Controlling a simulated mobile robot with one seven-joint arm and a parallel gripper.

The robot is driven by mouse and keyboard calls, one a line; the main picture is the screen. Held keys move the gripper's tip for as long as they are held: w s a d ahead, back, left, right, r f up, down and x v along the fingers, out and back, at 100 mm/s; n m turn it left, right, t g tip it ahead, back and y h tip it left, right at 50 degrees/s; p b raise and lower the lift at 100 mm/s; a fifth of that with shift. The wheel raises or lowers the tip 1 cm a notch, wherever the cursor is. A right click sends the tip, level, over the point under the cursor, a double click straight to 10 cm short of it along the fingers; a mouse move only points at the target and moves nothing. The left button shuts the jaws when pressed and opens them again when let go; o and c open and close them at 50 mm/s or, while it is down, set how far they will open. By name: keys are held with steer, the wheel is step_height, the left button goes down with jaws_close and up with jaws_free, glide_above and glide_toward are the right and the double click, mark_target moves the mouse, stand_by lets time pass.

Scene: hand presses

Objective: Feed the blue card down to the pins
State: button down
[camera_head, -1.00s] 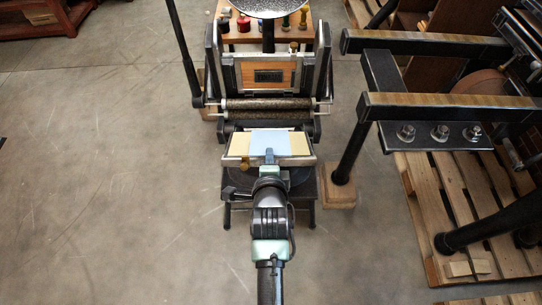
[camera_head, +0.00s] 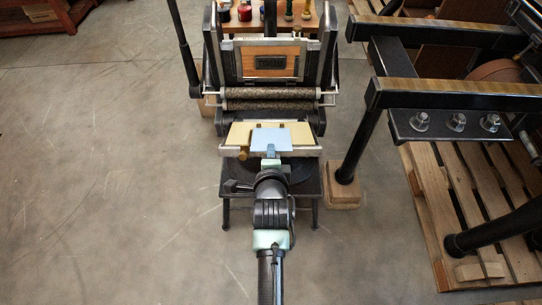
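The blue card (camera_head: 271,140) is over the pale yellow bed (camera_head: 240,133) of the hand press, near its middle. Small brownish pins (camera_head: 257,126) show just beyond the card's far edge. My gripper (camera_head: 271,152) is at the card's near edge and appears shut on it. The fingertips are small and partly hidden by the wrist. I cannot tell whether the card lies flat on the bed or is held slightly above it.
Behind the bed are two dark rollers (camera_head: 270,98) and the upright platen with a wooden block (camera_head: 270,64). A tall lever (camera_head: 183,45) stands at left. A heavy black frame (camera_head: 450,95) and wooden pallet (camera_head: 475,195) are at right. Left floor is clear.

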steer(key=c, duration=1)
jaws_free()
steer(key=shift+s+r, duration=0.1)
steer(key=shift+p+v, duration=2.1)
steer(key=shift+s, duration=0.1)
steer(key=shift+p+v, duration=1.75)
steer(key=shift+v, duration=0.2)
